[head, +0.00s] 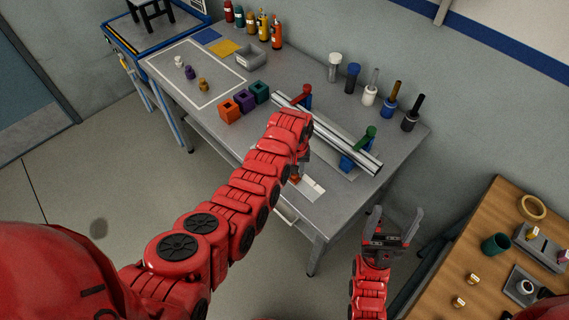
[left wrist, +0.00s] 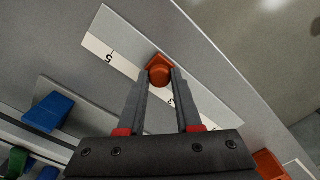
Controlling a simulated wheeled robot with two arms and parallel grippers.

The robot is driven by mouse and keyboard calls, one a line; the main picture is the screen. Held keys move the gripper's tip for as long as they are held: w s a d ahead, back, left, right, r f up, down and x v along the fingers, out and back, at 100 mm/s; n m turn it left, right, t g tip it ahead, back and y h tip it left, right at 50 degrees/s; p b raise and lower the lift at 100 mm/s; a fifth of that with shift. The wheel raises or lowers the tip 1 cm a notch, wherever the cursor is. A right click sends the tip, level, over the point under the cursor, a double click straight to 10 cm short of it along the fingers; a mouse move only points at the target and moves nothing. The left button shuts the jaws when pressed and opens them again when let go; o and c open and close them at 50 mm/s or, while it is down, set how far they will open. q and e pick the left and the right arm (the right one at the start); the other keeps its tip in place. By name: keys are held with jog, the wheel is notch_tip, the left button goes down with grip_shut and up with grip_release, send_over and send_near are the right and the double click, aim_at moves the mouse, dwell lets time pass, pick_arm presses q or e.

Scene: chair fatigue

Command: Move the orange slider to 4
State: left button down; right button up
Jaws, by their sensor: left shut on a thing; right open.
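The orange slider (head: 295,179) is on a pale scale strip (head: 314,188) near the table's front edge. In the left wrist view, the slider (left wrist: 160,66) is between the fingertips of my left gripper (left wrist: 160,76), which is shut on it. The marks 5 and 3 show on the strip (left wrist: 95,45), with the slider between them along its length. The mark 4 is not visible; a finger seems to cover that part. In the head view my left gripper (head: 300,168) is partly hidden by its arm. My right gripper (head: 396,213) is open and empty, right of the table.
A silver rail (head: 335,138) with red and green clamps lies behind the strip. Orange, purple and teal blocks (head: 244,101) stand to its left. Several handled tools (head: 371,92) line the back. A wooden table (head: 455,240) stands at the right.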

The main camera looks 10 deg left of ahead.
pick_arm(q)
jog(key=shift+s+d, duration=0.15)
jog(key=shift+d, duration=0.1)
jog(key=c, duration=0.6)
grip_release()
jog(key=shift+r, duration=0.15)
